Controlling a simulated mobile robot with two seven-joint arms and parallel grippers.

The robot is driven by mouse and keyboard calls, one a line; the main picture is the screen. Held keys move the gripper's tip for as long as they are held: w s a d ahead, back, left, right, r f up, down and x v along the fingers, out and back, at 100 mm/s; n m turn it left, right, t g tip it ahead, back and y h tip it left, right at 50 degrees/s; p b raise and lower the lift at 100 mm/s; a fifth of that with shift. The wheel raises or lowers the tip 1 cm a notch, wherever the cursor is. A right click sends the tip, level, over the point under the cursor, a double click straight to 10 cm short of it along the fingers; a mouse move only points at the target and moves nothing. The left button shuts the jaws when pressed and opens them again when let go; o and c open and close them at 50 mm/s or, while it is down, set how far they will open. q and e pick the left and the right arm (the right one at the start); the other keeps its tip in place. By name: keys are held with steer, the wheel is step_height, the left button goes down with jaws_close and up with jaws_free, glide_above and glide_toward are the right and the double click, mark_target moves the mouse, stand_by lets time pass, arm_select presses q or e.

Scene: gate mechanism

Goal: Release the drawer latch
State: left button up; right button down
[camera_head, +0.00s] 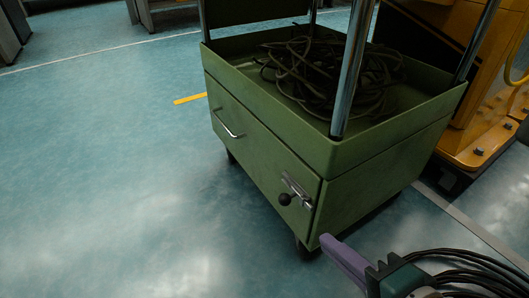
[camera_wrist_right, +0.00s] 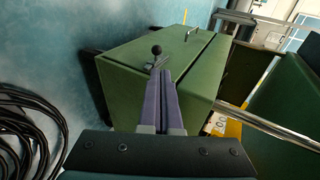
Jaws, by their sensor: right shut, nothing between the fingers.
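The drawer latch (camera_head: 296,191) is a metal piece with a round black knob (camera_head: 285,199) on the front of the green cart (camera_head: 392,158), near its right corner. A silver drawer handle (camera_head: 228,124) sits further left on the same front. My right gripper (camera_head: 325,240) has purple fingers and is below and right of the latch, apart from it. In the right wrist view the right gripper (camera_wrist_right: 164,74) is shut and empty, its tips pointing toward the latch and its black knob (camera_wrist_right: 156,50). My left gripper is not in view.
Dark cables (camera_head: 310,70) lie coiled in the cart's top tray between metal posts (camera_head: 353,70). A yellow machine (camera_head: 480,130) stands close behind the cart at right. The blue floor (camera_head: 110,190) left and in front of the cart is clear.

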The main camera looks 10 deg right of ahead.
arm_select(q)
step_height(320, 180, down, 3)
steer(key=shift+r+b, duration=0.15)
steer(key=shift+b, duration=0.55)
arm_select(e)
steer(key=f, duration=0.1)
steer(key=d+f+m, duration=0.1)
steer(key=f, duration=0.1)
steer(key=shift+w+f+h, duration=0.1)
steer(key=shift+h, duration=0.2)
steer(key=shift+a, duration=0.1)
steer(key=b, duration=0.9)
glide_toward(288, 204)
steer(key=x, duration=0.6)
steer(key=shift+w+a+f, duration=0.1)
steer(key=shift+w+f, duration=0.1)
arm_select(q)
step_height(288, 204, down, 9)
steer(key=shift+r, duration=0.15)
